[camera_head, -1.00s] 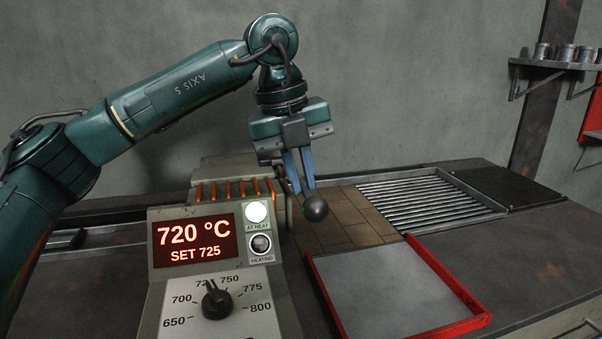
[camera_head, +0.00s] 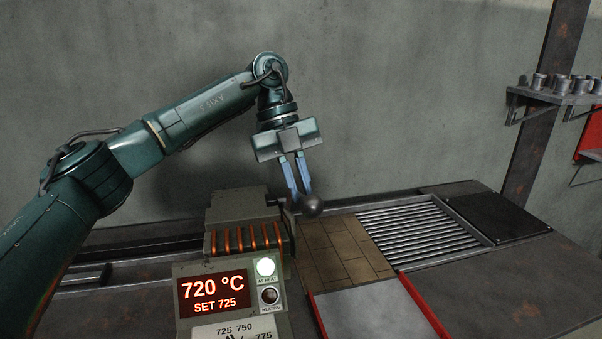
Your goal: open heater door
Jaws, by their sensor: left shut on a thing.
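The heater (camera_head: 238,204) is a grey box with glowing orange bars on its near side, standing at the back left of the bench. The blue fingers of my left gripper (camera_head: 300,197) reach down beside the knob and are shut on the handle there. The exact grip is partly hidden behind the knob. The door panel itself is hard to make out from this side. My right gripper is not in view.
The control panel (camera_head: 214,291) reads 720 °C, set 725, with the AT HEAT lamp lit. To the right are brown tiles (camera_head: 340,250), a metal grate (camera_head: 418,232), a red-edged tray (camera_head: 368,315) and a dark plate (camera_head: 497,218). Cups stand on a wall shelf (camera_head: 545,95).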

